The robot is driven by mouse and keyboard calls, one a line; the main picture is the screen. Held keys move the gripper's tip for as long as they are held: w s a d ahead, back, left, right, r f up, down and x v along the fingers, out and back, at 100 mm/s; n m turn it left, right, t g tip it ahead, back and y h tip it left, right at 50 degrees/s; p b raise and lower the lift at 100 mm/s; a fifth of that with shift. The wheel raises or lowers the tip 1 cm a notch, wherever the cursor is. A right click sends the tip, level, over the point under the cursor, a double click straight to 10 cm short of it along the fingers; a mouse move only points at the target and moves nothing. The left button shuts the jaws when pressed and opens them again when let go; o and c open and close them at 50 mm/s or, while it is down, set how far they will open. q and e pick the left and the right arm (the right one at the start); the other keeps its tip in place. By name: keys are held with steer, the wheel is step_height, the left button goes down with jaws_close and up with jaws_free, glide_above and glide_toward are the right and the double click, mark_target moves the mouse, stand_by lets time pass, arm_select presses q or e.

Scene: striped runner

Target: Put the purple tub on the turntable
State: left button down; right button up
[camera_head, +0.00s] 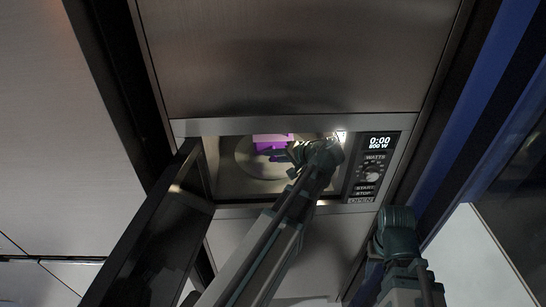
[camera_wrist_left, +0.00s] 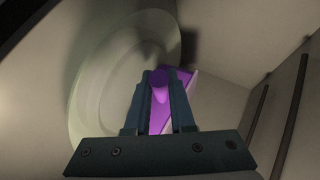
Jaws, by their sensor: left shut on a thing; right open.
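The purple tub (camera_head: 268,141) is inside the open microwave, in the grip of my left gripper (camera_head: 277,156). In the left wrist view the tub (camera_wrist_left: 158,95) sits between the two fingers of the left gripper (camera_wrist_left: 160,82), which are shut on it. The turntable (camera_head: 243,160) is a pale round glass plate on the microwave floor. In the left wrist view the turntable (camera_wrist_left: 92,92) lies behind and left of the tub, which overlaps its edge. I cannot tell whether the tub touches it. My right gripper (camera_head: 398,222) is outside, at lower right; its fingers are hard to make out.
The microwave door (camera_head: 150,235) hangs open at the left. The control panel (camera_head: 372,165) with dial and buttons is right of the opening. My left arm fills much of the opening's right side. Cavity walls are close around the left gripper.

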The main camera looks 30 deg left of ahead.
arm_select(q)
steer(key=shift+f, duration=0.15)
steer(key=c, duration=0.8)
jaws_free()
steer(key=shift+o, duration=0.2)
steer(key=shift+r, duration=0.2)
steer(key=p+v, duration=0.6)
steer(key=v, duration=0.5)
steer(key=s+d+f+m+h, duration=0.1)
steer(key=s+d+f+h, duration=0.2)
steer(key=s+d, duration=0.2)
steer(key=s+d+f+m+g+h, duration=0.1)
steer(key=s+d+f+m+h, duration=0.1)
steer(key=d, duration=0.6)
steer(key=s+d+f+m+h, duration=0.2)
steer(key=s+d+f+h, duration=0.3)
steer(key=s, duration=0.4)
steer(key=shift+d+g, duration=0.4)
steer(key=shift+d, duration=0.35)
